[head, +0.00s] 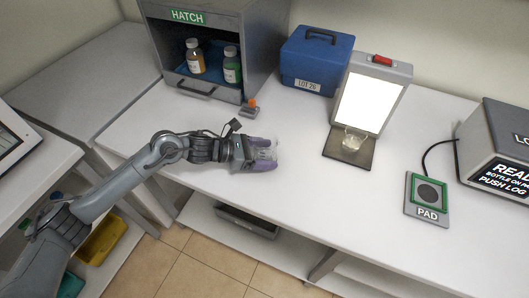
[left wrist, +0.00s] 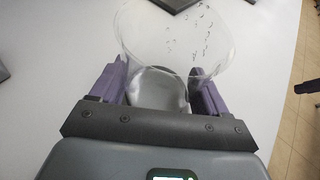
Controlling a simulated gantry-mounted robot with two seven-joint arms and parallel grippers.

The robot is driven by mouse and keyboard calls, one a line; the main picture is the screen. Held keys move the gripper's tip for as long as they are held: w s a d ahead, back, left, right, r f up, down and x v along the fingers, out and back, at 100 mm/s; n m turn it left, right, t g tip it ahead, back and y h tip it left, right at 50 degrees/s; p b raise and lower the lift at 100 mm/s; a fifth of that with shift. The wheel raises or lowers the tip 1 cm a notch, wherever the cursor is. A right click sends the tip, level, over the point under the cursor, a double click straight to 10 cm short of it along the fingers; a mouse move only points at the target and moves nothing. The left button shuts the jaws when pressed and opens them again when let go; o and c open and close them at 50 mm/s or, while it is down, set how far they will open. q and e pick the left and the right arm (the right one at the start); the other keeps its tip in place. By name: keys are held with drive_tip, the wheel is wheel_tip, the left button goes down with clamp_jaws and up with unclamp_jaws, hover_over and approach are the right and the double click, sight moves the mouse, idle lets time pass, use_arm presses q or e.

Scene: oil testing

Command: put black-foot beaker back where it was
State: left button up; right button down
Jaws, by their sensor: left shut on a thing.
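A clear glass beaker (head: 265,151) is between the purple fingers of my left gripper (head: 272,153), which is shut on it, over the front part of the white table. The left wrist view shows this beaker (left wrist: 178,40) with small dark marks on its wall, between the fingers of the left gripper (left wrist: 163,88). A dark grey round part shows low between the fingers; I cannot tell whether it is a black foot. Another clear beaker (head: 352,141) stands on the dark base of the lit panel (head: 370,103).
The open hatch cabinet (head: 187,17) holds two bottles at the back left. A small grey device with an orange top (head: 251,107) stands before it. A blue box (head: 315,62) is at the back, a pad (head: 427,198) and a readout box (head: 500,145) at the right. The front middle is clear.

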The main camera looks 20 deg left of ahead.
use_arm(q)
drive_tip(key=shift+f, duration=0.15)
drive_tip(key=o, duration=1.1)
drive_tip(key=shift+o, duration=0.2)
drive_tip(key=shift+a+r, duration=0.1)
drive_tip(key=shift+r, duration=0.15)
drive_tip(key=b+v, duration=0.2)
drive_tip(key=v, duration=0.9)
drive_tip(key=shift+s+a+f, duration=0.1)
drive_tip(key=shift+s+a+r, duration=0.15)
drive_tip(key=shift+a+r, duration=0.05)
